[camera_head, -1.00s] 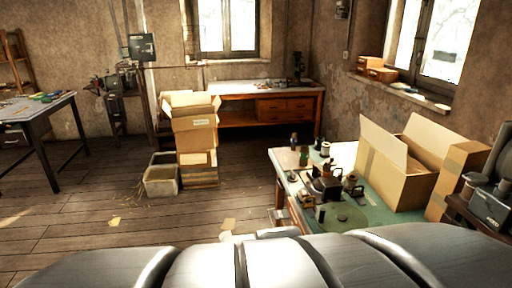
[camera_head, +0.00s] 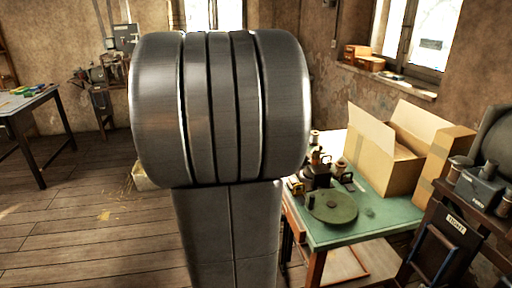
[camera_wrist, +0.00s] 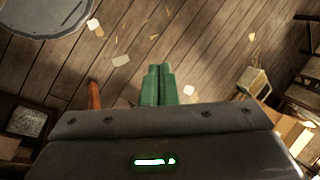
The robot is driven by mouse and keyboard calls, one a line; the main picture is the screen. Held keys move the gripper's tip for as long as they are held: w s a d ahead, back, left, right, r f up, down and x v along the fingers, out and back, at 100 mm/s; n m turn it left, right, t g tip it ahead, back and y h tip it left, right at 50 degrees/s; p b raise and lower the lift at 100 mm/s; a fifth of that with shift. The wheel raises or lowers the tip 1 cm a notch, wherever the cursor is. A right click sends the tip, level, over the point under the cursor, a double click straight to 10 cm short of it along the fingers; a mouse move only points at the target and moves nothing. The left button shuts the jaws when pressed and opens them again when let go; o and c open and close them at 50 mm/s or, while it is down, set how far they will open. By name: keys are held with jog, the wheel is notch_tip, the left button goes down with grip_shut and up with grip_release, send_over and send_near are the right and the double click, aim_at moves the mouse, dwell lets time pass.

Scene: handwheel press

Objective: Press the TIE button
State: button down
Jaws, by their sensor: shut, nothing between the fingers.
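I cannot make out a button marked TIE in either view. My gripper (camera_wrist: 158,72) shows in the wrist view as two green fingers pressed together, shut and empty, pointing over the wooden floor. In the head view my grey arm fills the middle and hides what is behind it; the fingers are not seen there. A green-topped table (camera_head: 385,213) stands right of my arm, with small devices and a green disc (camera_head: 332,207) on it. A dark panel (camera_head: 445,243) with a small pale label stands at the right edge; I cannot read the label surely.
An open cardboard box (camera_head: 385,175) stands on the green table. A grey device (camera_head: 482,188) sits at the far right. Another table (camera_head: 30,110) stands at the left. The wooden floor (camera_head: 90,220) at left is clear apart from scraps.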

jog(key=w+a+f+m+t+y, duration=0.2)
jog(key=w+a+m, duration=0.5)
jog(key=w, duration=0.7)
jog(key=shift+a+f+y+b, duration=0.45)
jog(key=shift+a+y, duration=0.25)
jog(key=shift+a, duration=0.1)
jog(key=shift+w, duration=0.1)
